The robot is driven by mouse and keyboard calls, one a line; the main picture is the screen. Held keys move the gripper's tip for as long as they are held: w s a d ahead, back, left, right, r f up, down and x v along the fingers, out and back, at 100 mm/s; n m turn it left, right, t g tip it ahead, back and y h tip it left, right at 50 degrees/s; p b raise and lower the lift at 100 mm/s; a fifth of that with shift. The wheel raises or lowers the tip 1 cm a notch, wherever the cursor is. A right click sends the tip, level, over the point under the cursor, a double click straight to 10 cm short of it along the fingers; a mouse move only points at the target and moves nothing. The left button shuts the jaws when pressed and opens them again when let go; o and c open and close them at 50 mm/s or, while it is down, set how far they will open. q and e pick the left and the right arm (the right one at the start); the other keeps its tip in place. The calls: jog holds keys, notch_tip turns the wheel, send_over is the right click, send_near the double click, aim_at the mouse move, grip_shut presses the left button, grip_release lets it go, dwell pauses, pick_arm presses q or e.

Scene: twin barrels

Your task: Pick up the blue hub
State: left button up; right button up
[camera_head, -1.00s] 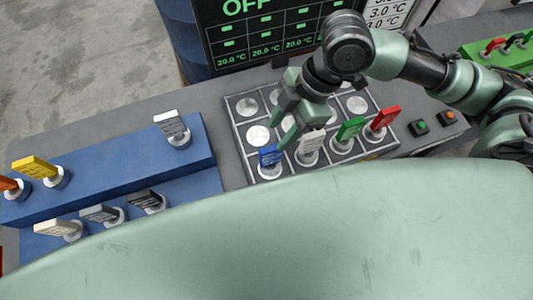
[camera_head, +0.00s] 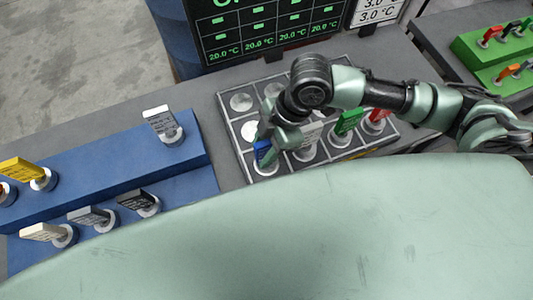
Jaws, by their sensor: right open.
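The blue hub (camera_head: 262,153) stands in a front cell at the left of the grey grid tray (camera_head: 236,140). My right gripper (camera_head: 266,138) is open and reaches down over it, with its fingers at the hub's upper part. The gripper partly hides the hub, and I cannot tell if the fingers touch it. My left gripper is not in view.
A white hub (camera_head: 308,138), green hub (camera_head: 348,121) and red hub (camera_head: 377,119) stand in the same tray row. A blue stepped rack (camera_head: 100,165) with several hubs is at left. A green rack (camera_head: 475,48) is at far right. A screen (camera_head: 265,25) stands behind the tray.

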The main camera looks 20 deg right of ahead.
jog(key=shift+a+f, duration=0.15)
jog(key=shift+f, duration=0.3)
jog(key=shift+c, duration=0.3)
grip_shut()
jog(key=shift+r, duration=0.15)
dwell(0.7)
